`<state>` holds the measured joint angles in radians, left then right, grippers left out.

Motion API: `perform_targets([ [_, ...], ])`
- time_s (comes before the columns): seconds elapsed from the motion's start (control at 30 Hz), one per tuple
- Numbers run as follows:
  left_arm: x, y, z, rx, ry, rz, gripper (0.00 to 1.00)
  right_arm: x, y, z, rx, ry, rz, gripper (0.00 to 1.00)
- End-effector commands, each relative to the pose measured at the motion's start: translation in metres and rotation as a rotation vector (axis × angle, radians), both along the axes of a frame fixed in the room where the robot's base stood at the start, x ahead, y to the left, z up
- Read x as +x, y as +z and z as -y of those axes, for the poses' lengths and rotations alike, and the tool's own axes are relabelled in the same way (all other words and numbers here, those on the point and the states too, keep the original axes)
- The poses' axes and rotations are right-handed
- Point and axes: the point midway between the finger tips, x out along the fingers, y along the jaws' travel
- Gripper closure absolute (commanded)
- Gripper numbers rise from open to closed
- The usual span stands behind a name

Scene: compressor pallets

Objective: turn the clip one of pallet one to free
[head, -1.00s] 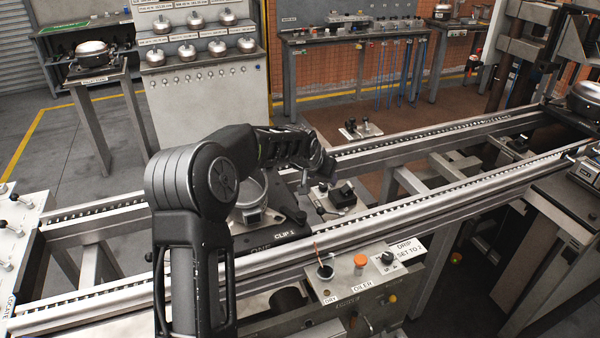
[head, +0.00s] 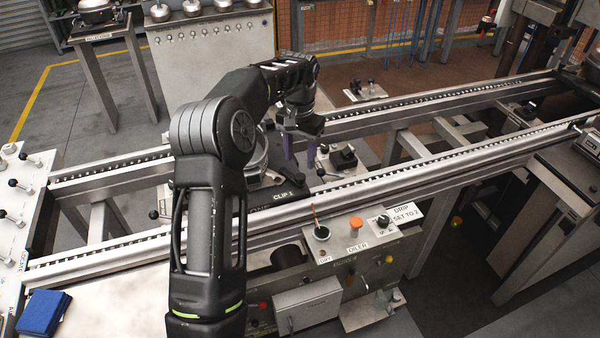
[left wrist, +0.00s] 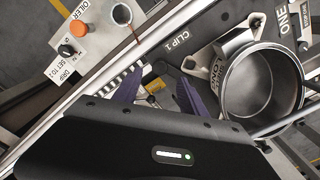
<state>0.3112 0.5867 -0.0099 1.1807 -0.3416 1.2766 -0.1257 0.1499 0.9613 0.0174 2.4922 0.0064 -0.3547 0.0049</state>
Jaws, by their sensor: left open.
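Pallet one is a dark plate (head: 262,200) on the roller conveyor, with its CLIP 1 label beside the near rail; the plate also shows in the left wrist view (left wrist: 205,60). A round open metal housing (left wrist: 262,88) sits on it, partly hidden by my arm in the head view. A dark clip-like part (left wrist: 165,70) lies by the CLIP 1 label; which way it is turned is unclear. My left gripper (head: 300,160) points down above the right end of the pallet. Its purple fingers are open around the area of this part, with no visible grip; they also show in the left wrist view (left wrist: 163,98).
The near rail (head: 380,175) runs close in front of the pallet. An oiler box (head: 350,240) with an orange knob stands before it. A black-topped fixture (head: 343,158) lies right of the gripper. Levers (head: 22,170) stand at the far left.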

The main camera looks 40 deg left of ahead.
Motion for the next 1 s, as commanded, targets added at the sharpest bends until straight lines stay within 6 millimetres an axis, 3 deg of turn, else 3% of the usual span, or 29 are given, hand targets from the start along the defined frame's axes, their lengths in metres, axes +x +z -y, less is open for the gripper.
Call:
perform_targets([
  [0.43,-0.001,-0.061,0.0,-0.001,0.0,-0.003,0.51,-0.002,0.012,0.001,-0.003,-0.001,-0.005,0.64],
  [0.77,0.0,-0.068,0.0,0.0,0.0,0.0,0.51,-0.002,0.011,0.001,-0.004,-0.001,-0.006,0.64],
  [1.0,0.0,-0.067,0.0,0.0,0.0,0.0,0.69,-0.002,0.012,0.001,-0.003,-0.001,-0.005,0.64],
])
